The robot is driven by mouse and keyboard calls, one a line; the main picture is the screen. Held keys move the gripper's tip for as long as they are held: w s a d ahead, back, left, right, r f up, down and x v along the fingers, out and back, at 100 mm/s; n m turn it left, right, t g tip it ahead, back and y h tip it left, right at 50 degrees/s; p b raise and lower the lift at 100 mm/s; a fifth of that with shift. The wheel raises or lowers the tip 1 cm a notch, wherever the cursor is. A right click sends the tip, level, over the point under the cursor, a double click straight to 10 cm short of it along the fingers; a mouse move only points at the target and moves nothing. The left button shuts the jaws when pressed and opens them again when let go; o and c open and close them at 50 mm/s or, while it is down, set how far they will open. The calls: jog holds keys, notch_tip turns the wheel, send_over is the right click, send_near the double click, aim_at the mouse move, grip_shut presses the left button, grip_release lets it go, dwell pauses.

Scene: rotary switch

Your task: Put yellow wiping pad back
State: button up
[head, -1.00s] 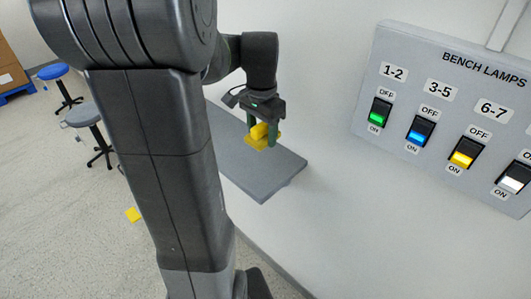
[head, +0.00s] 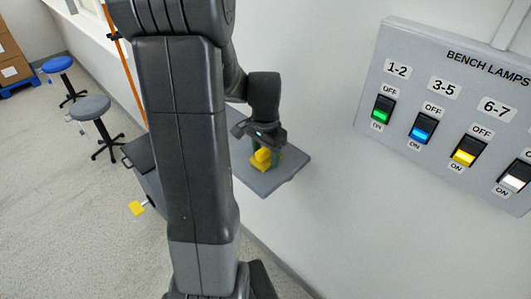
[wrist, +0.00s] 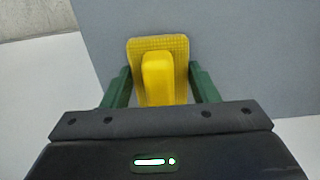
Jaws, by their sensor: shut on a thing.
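The yellow wiping pad (head: 262,157) has a flat base and a raised block-like handle. It is at the grey wall shelf (head: 287,177), over its surface; I cannot tell whether it touches. My gripper (head: 266,152) points down and is shut on the pad's handle. In the wrist view, the green fingers of my gripper (wrist: 160,82) stand on both sides of the handle of the pad (wrist: 157,66). The grey shelf surface (wrist: 255,50) lies behind the pad there. The pad's underside is hidden.
A bench lamps switch panel (head: 455,110) is on the wall at the right. A grey stool (head: 91,107) and a blue stool (head: 57,65) stand at the left. The shelf's front part is bare.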

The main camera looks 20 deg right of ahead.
jog(key=shift+f, duration=0.2)
jog(key=o, duration=0.9)
jog(key=shift+o, duration=0.2)
notch_tip(320, 180, up, 12)
jog(key=shift+r, duration=0.2)
notch_tip(320, 180, down, 13)
jog(key=shift+r, duration=2.1)
